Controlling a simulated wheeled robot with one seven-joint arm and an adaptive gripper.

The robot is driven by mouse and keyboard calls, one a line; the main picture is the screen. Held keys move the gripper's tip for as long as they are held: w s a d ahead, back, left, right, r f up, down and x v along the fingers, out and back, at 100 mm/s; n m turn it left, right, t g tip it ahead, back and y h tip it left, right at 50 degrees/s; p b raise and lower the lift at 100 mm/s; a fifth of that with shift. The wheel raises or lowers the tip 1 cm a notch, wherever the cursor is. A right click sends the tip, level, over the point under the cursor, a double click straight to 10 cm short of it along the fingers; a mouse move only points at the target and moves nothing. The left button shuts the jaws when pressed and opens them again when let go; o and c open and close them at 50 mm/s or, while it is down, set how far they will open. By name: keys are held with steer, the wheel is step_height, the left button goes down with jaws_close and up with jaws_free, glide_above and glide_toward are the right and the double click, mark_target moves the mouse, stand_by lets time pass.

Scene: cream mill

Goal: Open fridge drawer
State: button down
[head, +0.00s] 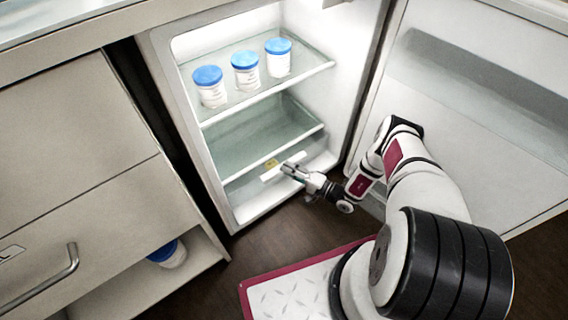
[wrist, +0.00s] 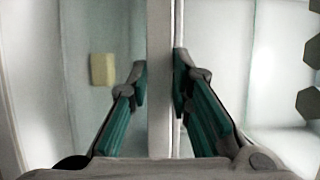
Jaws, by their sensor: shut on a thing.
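The fridge (head: 225,205) stands open with its door swung out to the right. Its drawer (head: 250,189) is at the bottom, with a pale, translucent front and a white handle bar (head: 272,174). My gripper (head: 287,168) reaches in at the drawer front. In the wrist view, the two fingers (wrist: 160,85) stand on either side of the white handle bar (wrist: 160,40) and are shut on it. I cannot tell exactly how far out the drawer is.
Three white jars with blue lids (head: 245,72) stand on the upper glass shelf (head: 310,72). The open fridge door (head: 470,120) is close to the right of my arm. A cabinet with a handle (head: 62,272) stands left, with another blue-lidded jar (head: 168,253) low down. Dark floor (head: 285,228) lies in front.

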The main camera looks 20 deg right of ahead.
steer(key=s+d+p, duration=0.2)
steer(key=s+d, duration=0.2)
steer(key=s, duration=0.9)
steer(key=shift+s+d+f, duration=0.15)
steer(key=shift+s+f, duration=0.1)
steer(key=shift+f, duration=0.05)
steer(key=c, duration=1.5)
jaws_free()
steer(key=shift+r, duration=0.1)
steer(key=v, duration=1.2)
